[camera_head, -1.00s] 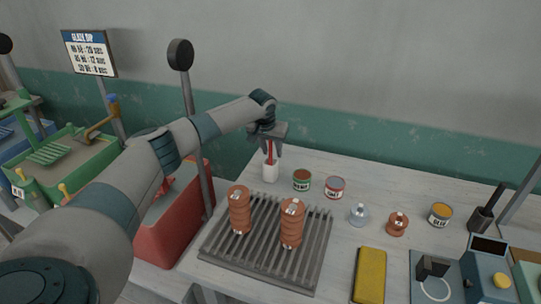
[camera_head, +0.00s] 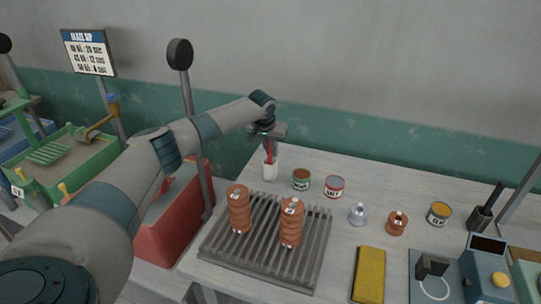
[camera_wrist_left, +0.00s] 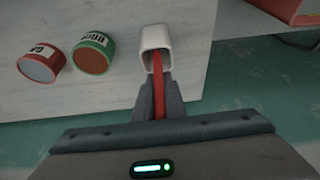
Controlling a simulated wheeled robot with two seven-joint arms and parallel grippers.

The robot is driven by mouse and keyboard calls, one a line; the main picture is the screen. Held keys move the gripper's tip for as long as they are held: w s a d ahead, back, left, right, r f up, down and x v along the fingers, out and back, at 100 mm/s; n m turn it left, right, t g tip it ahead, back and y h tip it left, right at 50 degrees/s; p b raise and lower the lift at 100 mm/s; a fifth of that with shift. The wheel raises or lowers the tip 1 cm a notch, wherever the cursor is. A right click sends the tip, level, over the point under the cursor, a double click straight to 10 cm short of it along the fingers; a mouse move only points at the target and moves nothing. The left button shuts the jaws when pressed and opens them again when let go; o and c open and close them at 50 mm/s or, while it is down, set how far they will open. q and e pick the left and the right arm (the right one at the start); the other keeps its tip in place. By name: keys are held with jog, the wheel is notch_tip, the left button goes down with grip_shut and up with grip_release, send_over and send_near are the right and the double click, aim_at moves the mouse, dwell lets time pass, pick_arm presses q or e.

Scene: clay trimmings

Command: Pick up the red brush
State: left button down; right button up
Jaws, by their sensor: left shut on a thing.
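The red brush (camera_wrist_left: 158,88) stands in a white holder (camera_head: 269,171) at the back left of the table. In the left wrist view the holder (camera_wrist_left: 155,38) is open at the top, and the brush's handle rises out of it between the fingers. My left gripper (camera_head: 269,146) is above the holder, shut on the brush handle; it also shows in the left wrist view (camera_wrist_left: 158,92). The brush's lower end is hidden inside the holder. My right gripper is not in view.
Right of the holder stand a green-labelled can (camera_head: 301,180) and a red-labelled can (camera_head: 334,187). A slatted rack (camera_head: 265,262) in front bears two ribbed orange-brown stacks (camera_head: 239,208). A red bin (camera_head: 172,228) is at the left. The wall is close behind.

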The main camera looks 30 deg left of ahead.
pick_arm(q)
notch_tip(320, 180, up, 10)
jog(key=b, duration=0.3)
jog(key=shift+b, duration=0.3)
jog(key=shift+d, duration=0.1)
dwell(0.4)
